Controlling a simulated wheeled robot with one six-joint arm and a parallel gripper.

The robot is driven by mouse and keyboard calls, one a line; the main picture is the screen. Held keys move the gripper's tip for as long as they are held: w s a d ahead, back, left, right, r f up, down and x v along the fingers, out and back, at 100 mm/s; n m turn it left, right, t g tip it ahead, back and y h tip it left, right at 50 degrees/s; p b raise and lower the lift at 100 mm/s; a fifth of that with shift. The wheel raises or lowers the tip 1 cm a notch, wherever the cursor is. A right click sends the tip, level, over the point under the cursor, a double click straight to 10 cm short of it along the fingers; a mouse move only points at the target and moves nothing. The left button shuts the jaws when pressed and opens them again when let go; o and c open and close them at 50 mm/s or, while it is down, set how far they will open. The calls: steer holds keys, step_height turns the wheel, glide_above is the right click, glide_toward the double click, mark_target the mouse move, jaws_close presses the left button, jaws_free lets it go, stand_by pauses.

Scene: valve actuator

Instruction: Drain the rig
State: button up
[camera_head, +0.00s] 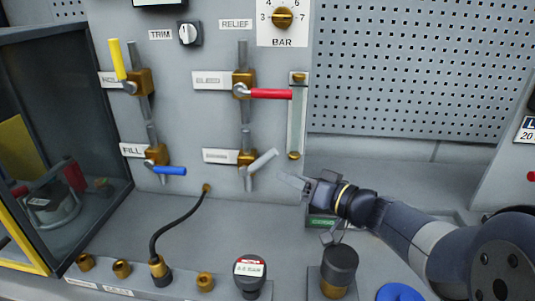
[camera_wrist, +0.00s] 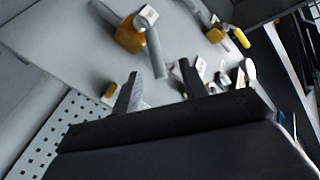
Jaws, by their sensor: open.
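The lower right valve on the grey panel has a brass body (camera_head: 246,157) and a pale grey lever (camera_head: 262,161) slanting up to the right; its label (camera_head: 220,156) is too blurred to read. My gripper (camera_head: 290,181) is just right of and below this lever, open and empty. In the wrist view, the grey lever (camera_wrist: 154,50) reaches toward the gap between my open fingers (camera_wrist: 158,70), seemingly apart from them. The other valves have a red lever (camera_head: 270,94) labelled like BLEED, a blue lever (camera_head: 170,171) labelled FILL, and a yellow lever (camera_head: 117,60) pointing up.
A sight glass (camera_head: 297,120) stands just above my gripper. A black hose (camera_head: 171,221) runs to a port on the bench. A capped gauge (camera_head: 249,274) and a dark knob (camera_head: 340,262) stand in front. A dark-framed case (camera_head: 98,105) is at left.

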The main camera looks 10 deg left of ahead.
mark_target(270, 160)
steer(key=shift+t, duration=0.4)
steer(key=p+x, duration=0.1)
steer(key=x, duration=0.2)
steer(key=p+x, duration=0.1)
steer(key=x, duration=0.3)
steer(key=w+p+x, duration=0.1)
steer(key=x, duration=0.3)
steer(key=shift+w+d+r, duration=0.2)
steer(key=shift+r, duration=0.05)
steer(key=shift+c, duration=0.2)
jaws_close()
